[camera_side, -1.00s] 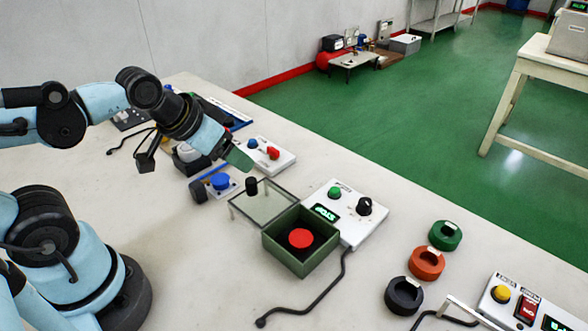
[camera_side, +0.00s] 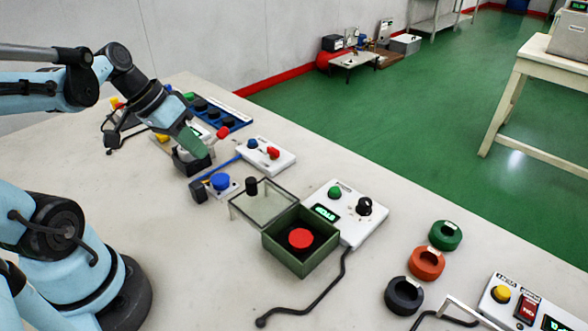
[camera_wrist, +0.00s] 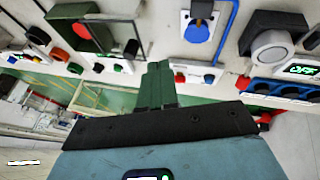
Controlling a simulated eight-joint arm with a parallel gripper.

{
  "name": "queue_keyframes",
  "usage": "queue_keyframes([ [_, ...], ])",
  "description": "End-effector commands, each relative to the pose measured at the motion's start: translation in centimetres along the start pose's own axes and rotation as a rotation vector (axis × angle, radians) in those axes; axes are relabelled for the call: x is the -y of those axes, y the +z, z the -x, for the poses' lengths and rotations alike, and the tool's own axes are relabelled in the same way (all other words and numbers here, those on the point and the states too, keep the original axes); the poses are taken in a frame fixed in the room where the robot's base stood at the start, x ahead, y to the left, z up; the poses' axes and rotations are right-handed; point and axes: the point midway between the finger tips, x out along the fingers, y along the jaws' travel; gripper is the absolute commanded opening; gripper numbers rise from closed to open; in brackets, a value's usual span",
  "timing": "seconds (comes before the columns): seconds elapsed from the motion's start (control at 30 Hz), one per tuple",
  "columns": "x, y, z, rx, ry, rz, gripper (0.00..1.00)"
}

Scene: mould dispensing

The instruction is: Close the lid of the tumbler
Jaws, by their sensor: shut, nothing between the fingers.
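A green square box (camera_side: 290,262), the one thing with a lid I can make out, stands mid-table in the side view with a red round button (camera_side: 301,238) inside. Its clear framed lid (camera_side: 262,207) is open, swung back on the far left side, with a black knob (camera_side: 251,187) at it. The box also shows upside down at the upper left of the wrist view (camera_wrist: 62,12). My gripper (camera_side: 200,150) is shut and empty. It is well apart from the box, up and left of it, over a black device with a pale round top.
White panels with knobs (camera_side: 265,155) and (camera_side: 365,225) lie behind. Several coloured rings (camera_side: 426,264) are at the right.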

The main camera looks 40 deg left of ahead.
Motion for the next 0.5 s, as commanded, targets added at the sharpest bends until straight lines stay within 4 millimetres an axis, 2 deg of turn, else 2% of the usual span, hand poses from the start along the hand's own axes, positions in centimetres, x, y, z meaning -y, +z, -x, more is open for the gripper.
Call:
queue_keyframes([
  [0.1, 1.5, 0.0, 1.2, -0.021, 0.076, 0.024, 0.0],
  [0.3, 2.4, 0.0, 2.3, -0.057, 0.15, 0.018, 0.0],
  [0.5, 2.3, -0.1, 1.6, -0.061, 0.16, 0.012, 0.0],
])
